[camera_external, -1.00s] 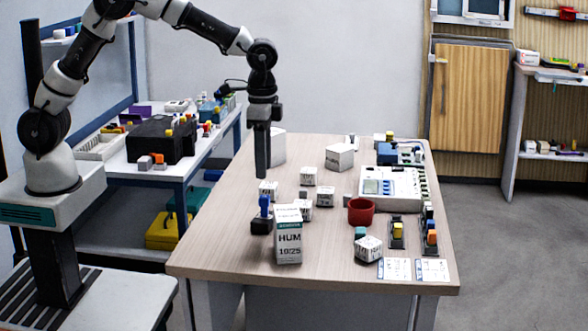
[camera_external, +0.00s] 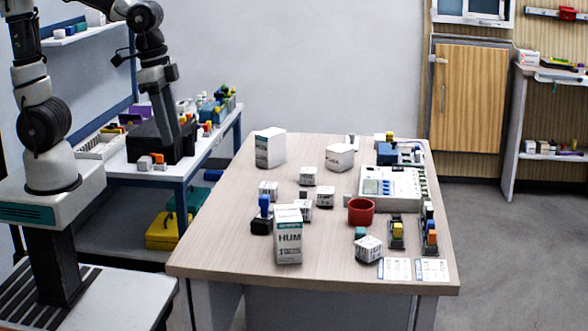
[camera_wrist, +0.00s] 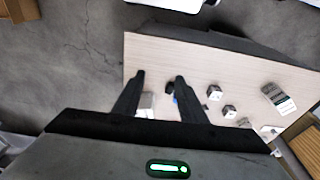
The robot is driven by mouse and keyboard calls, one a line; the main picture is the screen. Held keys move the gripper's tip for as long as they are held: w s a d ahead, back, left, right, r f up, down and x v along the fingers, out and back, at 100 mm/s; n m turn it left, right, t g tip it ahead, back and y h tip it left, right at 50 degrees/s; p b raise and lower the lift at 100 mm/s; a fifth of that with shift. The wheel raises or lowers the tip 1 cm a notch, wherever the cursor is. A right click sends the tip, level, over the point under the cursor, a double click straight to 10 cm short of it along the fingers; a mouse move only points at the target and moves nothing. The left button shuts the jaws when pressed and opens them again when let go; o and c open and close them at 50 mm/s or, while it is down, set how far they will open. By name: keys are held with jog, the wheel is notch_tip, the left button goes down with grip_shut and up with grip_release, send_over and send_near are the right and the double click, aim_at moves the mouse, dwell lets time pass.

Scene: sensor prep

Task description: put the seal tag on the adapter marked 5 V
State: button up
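Several small white cubes with dark print, which may be the adapters, stand on the wooden table (camera_external: 230,225). They include a middle cube (camera_external: 308,176), a left cube (camera_external: 268,188), a right cube (camera_external: 325,197) and a front cube (camera_external: 368,248). Their print is too small to read, so I cannot tell which is marked 5 V. I cannot identify the seal tag. My gripper (camera_external: 175,145) is left of the table, in front of the side bench. In the wrist view its fingers (camera_wrist: 159,77) are apart with nothing held between them.
A white HUM box (camera_external: 288,240) stands near the table's front, beside a blue-handled stamp (camera_external: 263,215). A red cup (camera_external: 361,211) and a white instrument (camera_external: 392,188) are at the right. A black box (camera_external: 150,145) sits on the side bench. The table's left front is clear.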

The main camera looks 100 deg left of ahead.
jog(key=s+d+r+t, duration=0.3)
jog(key=s+r+t, duration=0.15)
jog(key=s, duration=0.35)
notch_tip(320, 180, up, 12)
jog(key=p, duration=1.2)
jog(key=shift+w+a+r+g, duration=0.15)
jog(key=shift+w+a+g, duration=0.1)
jog(key=shift+g, duration=0.2)
